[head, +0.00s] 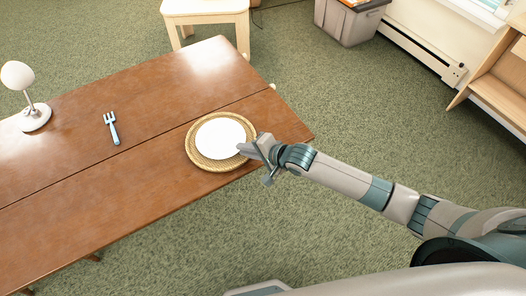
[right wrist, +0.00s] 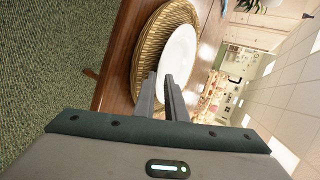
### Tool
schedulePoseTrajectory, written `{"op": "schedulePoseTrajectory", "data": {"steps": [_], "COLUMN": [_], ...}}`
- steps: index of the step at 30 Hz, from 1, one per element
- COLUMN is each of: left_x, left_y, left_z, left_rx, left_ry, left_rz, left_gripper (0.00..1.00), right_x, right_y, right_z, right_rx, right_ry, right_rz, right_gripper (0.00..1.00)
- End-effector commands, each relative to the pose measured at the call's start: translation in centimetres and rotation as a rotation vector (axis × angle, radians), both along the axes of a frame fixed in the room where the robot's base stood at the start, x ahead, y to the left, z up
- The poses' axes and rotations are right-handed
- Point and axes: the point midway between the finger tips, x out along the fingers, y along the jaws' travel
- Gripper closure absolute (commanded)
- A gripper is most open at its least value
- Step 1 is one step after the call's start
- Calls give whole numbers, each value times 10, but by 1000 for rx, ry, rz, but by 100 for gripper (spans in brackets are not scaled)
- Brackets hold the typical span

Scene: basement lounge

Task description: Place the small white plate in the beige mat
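The small white plate (head: 220,138) is over the round woven beige mat (head: 196,157) near the front right edge of the wooden table. In the right wrist view the plate (right wrist: 178,58) covers part of the mat (right wrist: 150,48). I cannot tell whether the plate rests on it or is just above it. My right gripper (head: 246,149) is at the plate's near right rim. Its fingers (right wrist: 160,88) are close together with the rim between them, and appear shut on the plate. My left gripper is not in view.
A fork (head: 111,128) with a blue handle lies left of the mat on the table (head: 160,100). A white lamp (head: 35,115) stands at the far left. A pale stool (head: 205,8) and a grey bin (head: 347,22) stand beyond the table.

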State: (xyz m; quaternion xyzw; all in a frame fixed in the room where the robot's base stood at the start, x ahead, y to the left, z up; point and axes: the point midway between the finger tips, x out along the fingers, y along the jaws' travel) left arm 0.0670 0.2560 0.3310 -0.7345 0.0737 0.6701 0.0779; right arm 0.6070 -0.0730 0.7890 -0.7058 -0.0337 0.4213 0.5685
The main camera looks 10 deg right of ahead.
Motion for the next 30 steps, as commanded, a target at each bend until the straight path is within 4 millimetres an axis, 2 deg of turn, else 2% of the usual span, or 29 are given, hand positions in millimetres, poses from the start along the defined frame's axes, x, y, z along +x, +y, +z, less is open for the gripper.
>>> {"op": "schedulePoseTrajectory", "data": {"steps": [18, 30], "left_x": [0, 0], "left_y": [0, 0], "left_z": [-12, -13], "left_rx": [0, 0], "left_ry": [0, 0], "left_rz": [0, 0], "left_gripper": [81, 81], "right_x": [-61, -67], "right_y": [-50, -55], "right_z": [52, 59], "right_rx": [1, 0], "right_ry": [-1, 0], "right_rz": [0, 0], "right_gripper": [89, 89]}}
